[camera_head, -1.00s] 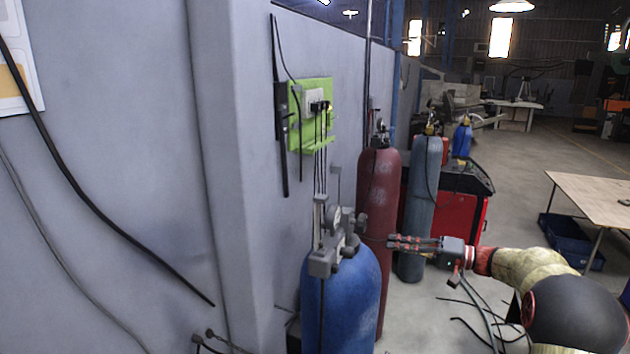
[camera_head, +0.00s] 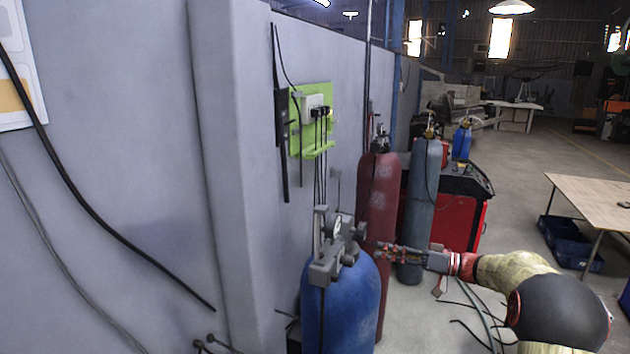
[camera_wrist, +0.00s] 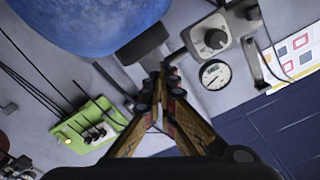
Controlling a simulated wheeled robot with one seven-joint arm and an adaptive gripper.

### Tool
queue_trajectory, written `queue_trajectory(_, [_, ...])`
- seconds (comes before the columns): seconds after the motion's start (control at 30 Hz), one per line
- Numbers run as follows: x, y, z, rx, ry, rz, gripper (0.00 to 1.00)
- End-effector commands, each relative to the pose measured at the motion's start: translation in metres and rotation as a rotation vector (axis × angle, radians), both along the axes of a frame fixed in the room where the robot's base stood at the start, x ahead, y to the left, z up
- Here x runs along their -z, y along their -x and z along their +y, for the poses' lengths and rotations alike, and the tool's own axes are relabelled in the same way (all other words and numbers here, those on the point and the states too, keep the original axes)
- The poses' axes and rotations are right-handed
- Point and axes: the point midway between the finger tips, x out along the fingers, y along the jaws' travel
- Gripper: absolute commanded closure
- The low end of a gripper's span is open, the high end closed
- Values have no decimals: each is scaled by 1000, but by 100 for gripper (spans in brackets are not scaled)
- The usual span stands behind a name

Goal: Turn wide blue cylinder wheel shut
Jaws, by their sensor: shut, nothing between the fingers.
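The wide blue cylinder (camera_head: 342,305) stands near the wall at the lower middle of the head view, with a grey valve and gauge fitting (camera_head: 328,262) on its top. In the wrist view the blue cylinder (camera_wrist: 90,18) fills the upper left. A dark round knob (camera_wrist: 143,44), which looks like its wheel, sticks out from its top end. My gripper (camera_head: 382,249) is shut and empty, just right of the valve. In the wrist view the fingertips (camera_wrist: 160,80) are close below the knob; I cannot tell whether they touch it.
A round gauge (camera_wrist: 214,75) and grey regulator parts sit right of the fingertips. A red cylinder (camera_head: 377,195) and a grey-blue cylinder (camera_head: 420,205) stand behind. A green panel (camera_head: 318,120) hangs on the wall. Open floor lies at right, with a wooden table (camera_head: 595,198).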

Motion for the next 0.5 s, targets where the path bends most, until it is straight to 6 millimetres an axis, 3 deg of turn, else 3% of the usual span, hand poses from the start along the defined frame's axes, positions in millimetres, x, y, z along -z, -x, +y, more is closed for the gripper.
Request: queue_trajectory(0.5, [4, -13, 33, 0, 0, 1, 100])
